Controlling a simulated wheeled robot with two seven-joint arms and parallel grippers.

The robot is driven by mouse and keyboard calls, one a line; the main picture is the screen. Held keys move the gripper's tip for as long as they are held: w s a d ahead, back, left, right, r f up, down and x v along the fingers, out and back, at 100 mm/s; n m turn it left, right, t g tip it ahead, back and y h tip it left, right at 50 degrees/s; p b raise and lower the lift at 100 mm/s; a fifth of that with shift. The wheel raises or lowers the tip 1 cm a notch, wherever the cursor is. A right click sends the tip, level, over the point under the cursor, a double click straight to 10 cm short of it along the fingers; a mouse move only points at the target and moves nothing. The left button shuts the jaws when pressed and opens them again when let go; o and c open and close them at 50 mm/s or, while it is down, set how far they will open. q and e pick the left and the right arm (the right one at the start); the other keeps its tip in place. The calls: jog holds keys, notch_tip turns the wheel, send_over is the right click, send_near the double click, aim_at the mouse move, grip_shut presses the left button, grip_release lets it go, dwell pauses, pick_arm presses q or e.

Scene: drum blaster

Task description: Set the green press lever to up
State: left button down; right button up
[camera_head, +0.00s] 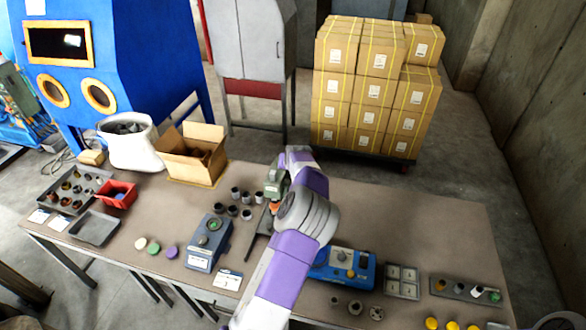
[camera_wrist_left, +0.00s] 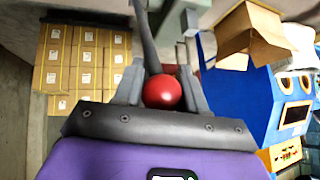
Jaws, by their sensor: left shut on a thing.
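The green press (camera_head: 276,183) stands in the middle of the table, partly hidden behind my left arm. Its lever shows in the left wrist view as a grey rod (camera_wrist_left: 146,38) with a red ball knob (camera_wrist_left: 161,92) on its end. My left gripper (camera_wrist_left: 161,78) has its fingers on both sides of the red knob and is shut on it. In the head view, my left wrist covers the knob and most of the lever, so the lever's exact angle is hard to tell. My right gripper is in neither view.
Several dark cups (camera_head: 233,211) stand left of the press. A blue-grey device (camera_head: 209,243) is further left, and a blue box (camera_head: 343,269) is right of my arm. A cardboard box (camera_head: 192,155) is at the back left. The table's back right is clear.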

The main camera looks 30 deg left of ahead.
pick_arm(q)
jog(key=shift+w+a+r, duration=0.35)
jog(key=shift+w+r, duration=0.1)
jog(key=shift+r, duration=0.05)
jog(key=c, duration=1.1)
grip_release()
jog(key=o, duration=0.4)
jog(key=shift+w+f+g, duration=0.1)
jog(key=shift+f+g, duration=0.1)
jog(key=shift+g, duration=0.1)
jog(key=shift+d, duration=0.1)
